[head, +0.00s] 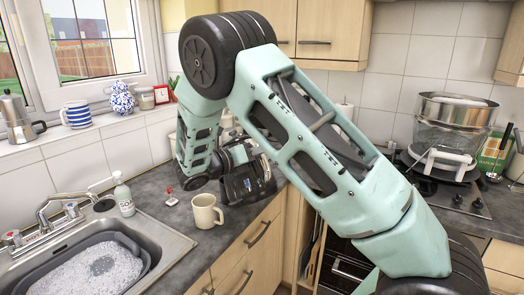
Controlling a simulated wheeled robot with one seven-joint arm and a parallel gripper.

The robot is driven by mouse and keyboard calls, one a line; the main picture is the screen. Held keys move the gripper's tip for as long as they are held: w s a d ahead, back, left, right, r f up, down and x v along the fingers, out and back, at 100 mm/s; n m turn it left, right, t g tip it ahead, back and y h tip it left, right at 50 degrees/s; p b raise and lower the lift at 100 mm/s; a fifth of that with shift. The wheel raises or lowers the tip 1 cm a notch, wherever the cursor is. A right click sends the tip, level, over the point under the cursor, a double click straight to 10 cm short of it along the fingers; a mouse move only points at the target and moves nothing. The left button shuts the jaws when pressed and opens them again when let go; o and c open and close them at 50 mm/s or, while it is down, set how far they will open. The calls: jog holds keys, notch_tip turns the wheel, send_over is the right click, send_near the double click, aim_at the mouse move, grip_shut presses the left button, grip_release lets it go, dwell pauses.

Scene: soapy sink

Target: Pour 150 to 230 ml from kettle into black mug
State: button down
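My arm reaches across the picture, and its wrist comes down over the counter. My gripper (236,157) is at the dark, shiny kettle-like vessel (252,187) near the counter's front edge. The wrist and dark parts overlap there, so I cannot tell whether the fingers are open or shut on it. A cream mug (207,211) stands upright on the counter, left of and nearer than the vessel. Its inside is barely visible. I can make out no clearly black mug; one may be hidden behind my arm.
The sink (168,243) at the left holds a dark basin (148,262) of suds. A moka pot (17,120) and striped mug (76,115) are on the sill. A steel pot (455,110) is above the hob.

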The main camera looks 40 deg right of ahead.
aim_at(248, 140)
jog(key=w+n+p, duration=0.1)
jog(key=w+r+n+p, duration=0.1)
jog(key=w+n, duration=0.1)
jog(key=w+r+n+p, duration=0.1)
jog(key=n, duration=0.1)
jog(key=shift+w+d, duration=0.1)
jog(key=shift+w, duration=0.15)
jog(key=shift+w+f, duration=0.15)
jog(key=shift+w+f+n+p, duration=0.35)
jog(key=shift+n+p, duration=0.25)
jog(key=shift+p, duration=0.4)
dwell(0.4)
jog(key=shift+w+r+n+p, duration=0.6)
jog(key=shift+w+r+p, duration=0.15)
jog(key=shift+p, duration=0.95)
dwell(4.0)
